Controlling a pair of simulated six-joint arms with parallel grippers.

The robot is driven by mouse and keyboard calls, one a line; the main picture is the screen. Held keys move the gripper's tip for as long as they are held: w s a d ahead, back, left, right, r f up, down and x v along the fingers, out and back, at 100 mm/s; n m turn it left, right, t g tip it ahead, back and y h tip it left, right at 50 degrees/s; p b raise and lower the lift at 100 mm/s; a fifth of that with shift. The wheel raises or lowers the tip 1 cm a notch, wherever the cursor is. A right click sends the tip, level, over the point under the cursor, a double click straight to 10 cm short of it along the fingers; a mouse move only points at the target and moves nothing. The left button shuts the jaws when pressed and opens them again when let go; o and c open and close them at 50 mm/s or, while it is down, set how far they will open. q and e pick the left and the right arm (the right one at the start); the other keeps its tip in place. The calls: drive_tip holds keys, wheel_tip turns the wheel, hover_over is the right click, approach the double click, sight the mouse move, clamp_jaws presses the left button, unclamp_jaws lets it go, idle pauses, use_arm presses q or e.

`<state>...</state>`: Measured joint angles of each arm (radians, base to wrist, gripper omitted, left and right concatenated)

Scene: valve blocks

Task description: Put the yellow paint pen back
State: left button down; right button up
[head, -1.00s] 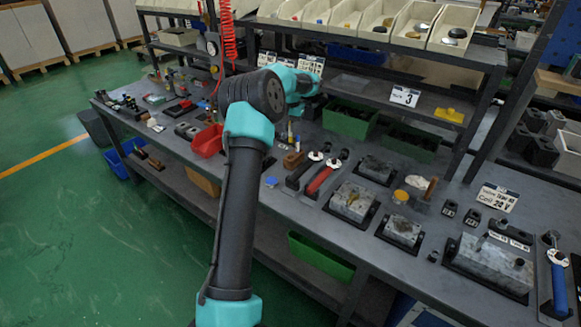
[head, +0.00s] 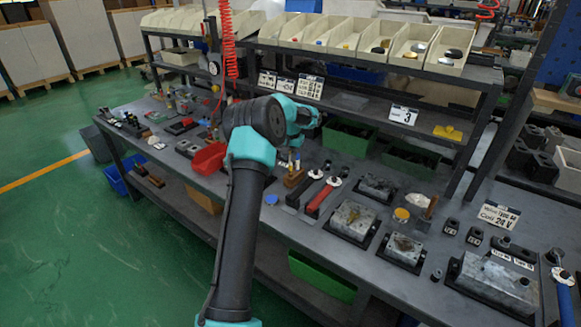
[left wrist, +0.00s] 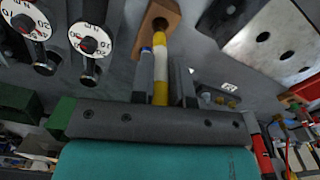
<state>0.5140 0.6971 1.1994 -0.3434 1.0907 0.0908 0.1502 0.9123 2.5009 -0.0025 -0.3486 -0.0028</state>
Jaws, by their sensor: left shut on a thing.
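The yellow paint pen (left wrist: 160,68), yellow with a pale band, is between the fingers of my left gripper (left wrist: 162,88), which is shut on it. The pen points at a brown wooden block (left wrist: 158,14) with a round hole; in the left wrist view its far end is at the hole, and I cannot tell how deep it is. A pen with a blue part (left wrist: 146,52) stands close beside it. In the head view the wooden block (head: 294,178) is on the bench below my left gripper (head: 297,145), whose fingers are mostly hidden. My right gripper is not in view.
Red and black handled tools (head: 322,196) lie right of the block. A red bin (head: 209,158) stands to the left. Metal valve blocks (head: 350,220) are further right. A shelf with cream bins (head: 345,38) is above the bench's back.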

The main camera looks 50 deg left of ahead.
sight(291, 171)
use_arm(q)
drive_tip(key=shift+f, duration=2.5)
drive_tip(key=shift+f, duration=0.15)
drive_tip(key=c, duration=1.1)
unclamp_jaws()
wheel_tip(291, 171, up, 12)
drive_tip(key=shift+r, duration=0.2)
